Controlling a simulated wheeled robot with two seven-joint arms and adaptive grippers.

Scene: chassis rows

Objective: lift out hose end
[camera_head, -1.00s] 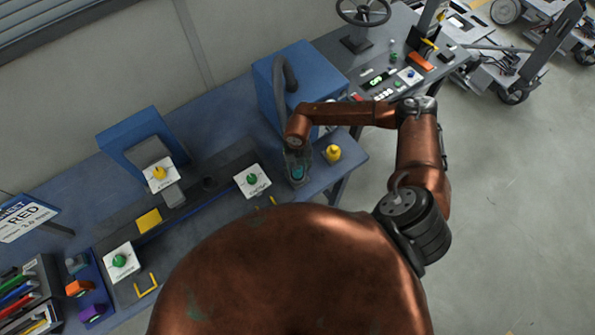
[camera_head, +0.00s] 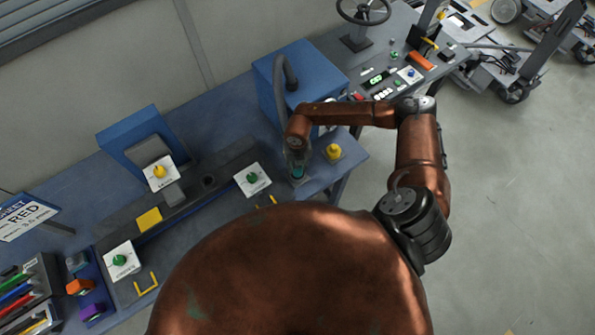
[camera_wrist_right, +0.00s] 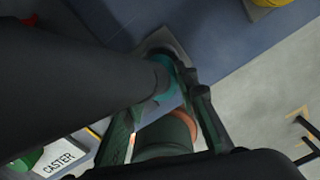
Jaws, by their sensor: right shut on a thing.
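My right gripper (camera_head: 297,178) points down at the right part of the blue bench, beside the blue box. It is shut on the hose end, whose teal part (camera_head: 297,171) shows between the fingers. In the right wrist view the teal collar (camera_wrist_right: 163,78) sits by the fingertips, above a dark square-edged base (camera_wrist_right: 160,42). A thick dark shape covers the left of that view and hides part of the grip. I cannot tell whether the hose end still sits in its base. My left gripper is not in view.
A blue box (camera_head: 290,72) with a black hose (camera_head: 290,74) stands behind the gripper. A yellow knob (camera_head: 333,151) is close at its right. A white plate with a green knob (camera_head: 252,178) lies at its left. Open floor is at the right.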

